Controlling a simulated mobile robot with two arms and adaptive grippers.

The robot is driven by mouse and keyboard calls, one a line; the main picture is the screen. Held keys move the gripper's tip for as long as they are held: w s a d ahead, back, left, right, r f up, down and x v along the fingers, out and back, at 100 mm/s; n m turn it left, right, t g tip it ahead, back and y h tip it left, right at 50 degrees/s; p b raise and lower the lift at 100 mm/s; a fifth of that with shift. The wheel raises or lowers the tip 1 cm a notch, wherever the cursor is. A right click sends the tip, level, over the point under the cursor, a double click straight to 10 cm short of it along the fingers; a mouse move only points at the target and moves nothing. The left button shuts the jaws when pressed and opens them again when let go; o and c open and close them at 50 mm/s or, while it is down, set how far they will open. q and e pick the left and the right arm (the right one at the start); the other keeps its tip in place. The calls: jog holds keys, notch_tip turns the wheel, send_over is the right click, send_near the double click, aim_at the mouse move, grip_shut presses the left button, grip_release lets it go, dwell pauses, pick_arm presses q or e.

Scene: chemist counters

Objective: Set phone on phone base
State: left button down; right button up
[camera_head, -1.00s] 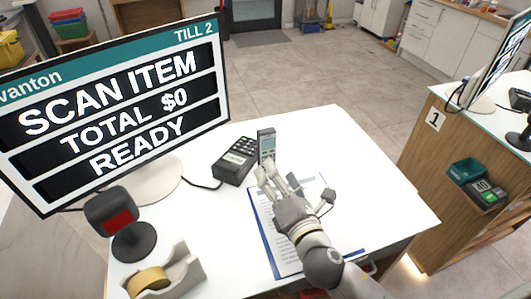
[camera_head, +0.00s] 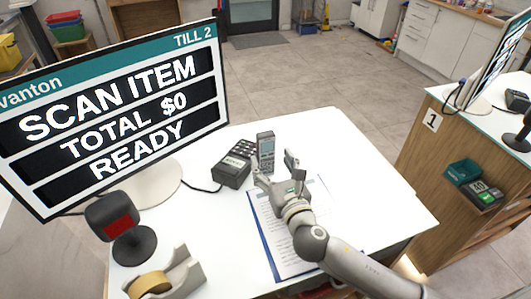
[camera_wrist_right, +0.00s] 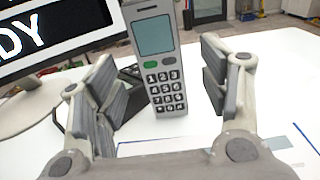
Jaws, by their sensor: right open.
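A grey handset phone (camera_head: 266,153) with a screen and number keys stands upright on the white counter area, at the right end of the black phone base (camera_head: 232,170). Whether it sits in the base or just beside it, I cannot tell. My right gripper (camera_head: 275,166) is open, with its fingers apart near the phone's lower part. In the right wrist view the phone (camera_wrist_right: 158,62) stands upright between and beyond the open fingers (camera_wrist_right: 160,90), with gaps on both sides. The base (camera_wrist_right: 126,98) is partly hidden there by the left finger. My left gripper is not in view.
A clipboard with paper (camera_head: 262,232) lies under my right arm. A till monitor (camera_head: 120,110), a scanner (camera_head: 122,228) and a tape dispenser (camera_head: 165,275) stand at the left. The counter (camera_head: 340,140) is clear behind and right of the phone.

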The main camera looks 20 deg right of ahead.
aim_at(267, 153)
jog(key=shift+w+a+p, duration=0.1)
jog(key=shift+w+p, duration=0.6)
jog(key=shift+w, duration=1.95)
jog(key=shift+s, duration=0.1)
jog(key=c, duration=1.1)
jog(key=shift+c, duration=0.9)
jog(key=shift+r, duration=0.2)
